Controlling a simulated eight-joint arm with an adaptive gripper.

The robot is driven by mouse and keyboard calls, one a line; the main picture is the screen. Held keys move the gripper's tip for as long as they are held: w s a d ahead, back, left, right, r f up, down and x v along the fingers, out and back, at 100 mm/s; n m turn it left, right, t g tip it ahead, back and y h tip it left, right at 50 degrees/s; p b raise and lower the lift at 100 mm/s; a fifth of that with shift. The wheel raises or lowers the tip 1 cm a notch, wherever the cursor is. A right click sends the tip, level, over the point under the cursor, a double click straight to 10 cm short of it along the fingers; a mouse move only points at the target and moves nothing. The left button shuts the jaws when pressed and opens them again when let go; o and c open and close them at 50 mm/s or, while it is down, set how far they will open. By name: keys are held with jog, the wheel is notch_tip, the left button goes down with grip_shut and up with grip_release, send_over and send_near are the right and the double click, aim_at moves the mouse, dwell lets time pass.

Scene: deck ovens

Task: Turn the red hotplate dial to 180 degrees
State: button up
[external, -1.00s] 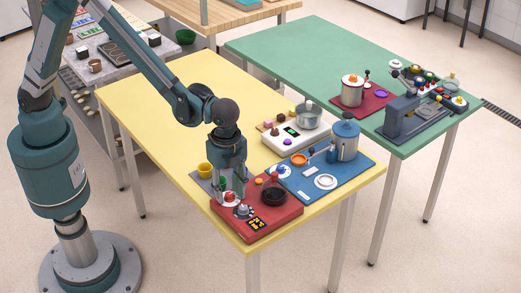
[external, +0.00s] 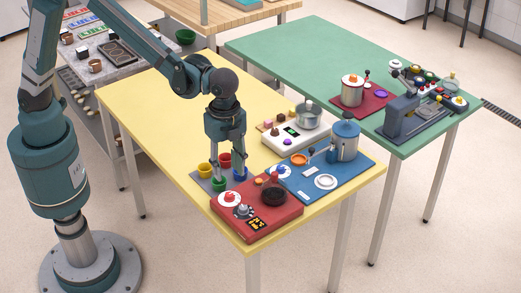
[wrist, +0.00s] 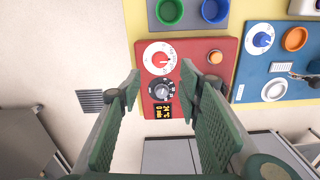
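The red hotplate (external: 248,226) sits at the near right corner of the yellow table. Its red dial (wrist: 160,59) has a white scale disc around it; the scale figures are too small to read. The dial also shows in the external view (external: 230,198). Below it in the wrist view are a black-and-grey dial (wrist: 162,90) and a dark display with yellow characters (wrist: 168,112) that I cannot read clearly. My gripper (external: 229,180) is open and empty, pointing down above and behind the hotplate's dial side. In the wrist view its spread fingers (wrist: 160,82) flank the dials and do not touch the red dial.
A dark round pan (external: 274,196) is on the hotplate's right part. Yellow, red, green and blue cups stand on a grey mat just behind it. The yellow table's left part (external: 160,110) is clear.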

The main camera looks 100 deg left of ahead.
jog(key=shift+r, duration=1.2)
jog(key=s+a+r+n+t, duration=0.2)
jog(key=s+a+r, duration=0.4)
jog(key=s+r, duration=0.15)
jog(key=s+a+r+n+t, duration=0.1)
jog(key=s+a+r+n, duration=0.2)
jog(key=s+a+r, duration=0.45)
jog(key=s+a+f+n+t, duration=0.1)
jog(key=s+a+n+t, duration=0.1)
jog(key=s, duration=0.8)
jog(key=s+a+f+n+t, duration=0.1)
jog(key=s+a+n+t, duration=0.1)
jog(key=s, duration=0.9)
jog(key=shift+s+a+f+n, duration=0.35)
jog(key=shift+a+n, duration=0.15)
jog(key=shift+a, duration=0.9)
